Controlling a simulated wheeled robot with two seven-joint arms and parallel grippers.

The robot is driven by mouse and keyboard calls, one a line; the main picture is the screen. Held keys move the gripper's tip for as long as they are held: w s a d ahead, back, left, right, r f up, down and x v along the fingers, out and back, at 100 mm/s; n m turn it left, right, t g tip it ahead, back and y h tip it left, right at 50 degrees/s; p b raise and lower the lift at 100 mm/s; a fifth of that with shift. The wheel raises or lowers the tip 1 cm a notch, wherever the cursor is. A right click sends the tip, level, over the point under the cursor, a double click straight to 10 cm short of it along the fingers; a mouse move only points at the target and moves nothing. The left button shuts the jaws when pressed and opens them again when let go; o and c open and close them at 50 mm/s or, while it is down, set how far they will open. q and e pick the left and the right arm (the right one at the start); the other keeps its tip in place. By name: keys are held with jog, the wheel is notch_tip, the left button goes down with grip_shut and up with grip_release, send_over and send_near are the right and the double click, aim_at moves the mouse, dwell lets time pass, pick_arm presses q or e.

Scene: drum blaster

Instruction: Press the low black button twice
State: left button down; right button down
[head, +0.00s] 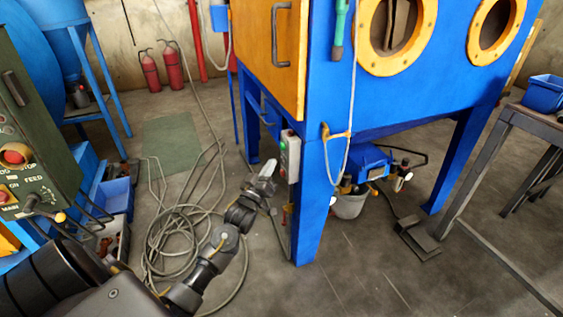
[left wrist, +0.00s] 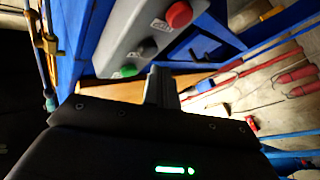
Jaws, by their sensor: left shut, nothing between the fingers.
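A grey control box (head: 290,157) is fixed to the blue cabinet's near front leg in the head view. In the left wrist view the control box (left wrist: 155,35) carries a green button (left wrist: 128,70), a black button (left wrist: 147,50) and a red button (left wrist: 179,14), with the black one between the other two. My left gripper (head: 268,169) is shut and empty, just left of the box's lower part in the head view. Its fingers (left wrist: 161,86) show below the black button in the left wrist view; I cannot tell whether they touch the box. My right gripper is not in view.
The blue cabinet (head: 400,105) with an orange door (head: 268,65) stands over the box. Loose cable coils (head: 175,235) lie on the floor at left. A green machine panel (head: 30,150) stands at far left, and a metal table (head: 530,120) at right.

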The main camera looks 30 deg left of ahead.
pick_arm(q)
jog(key=shift+w, duration=0.15)
dwell(0.8)
jog(key=shift+w+d, duration=0.25)
jog(key=shift+w, duration=0.05)
jog(key=shift+w+d, duration=0.25)
jog(key=shift+w, duration=0.1)
dwell(0.7)
jog(key=shift+s+a, duration=0.1)
jog(key=shift+s+a+p, duration=0.4)
jog(key=shift+s+p, duration=0.2)
jog(key=shift+p, duration=0.05)
jog(key=shift+s+a+p, duration=0.55)
jog(key=shift+s+a, duration=0.2)
jog(key=shift+s, duration=0.3)
jog(key=shift+s+a+p, duration=0.55)
jog(key=shift+s+a, duration=0.15)
jog(key=shift+s, duration=0.35)
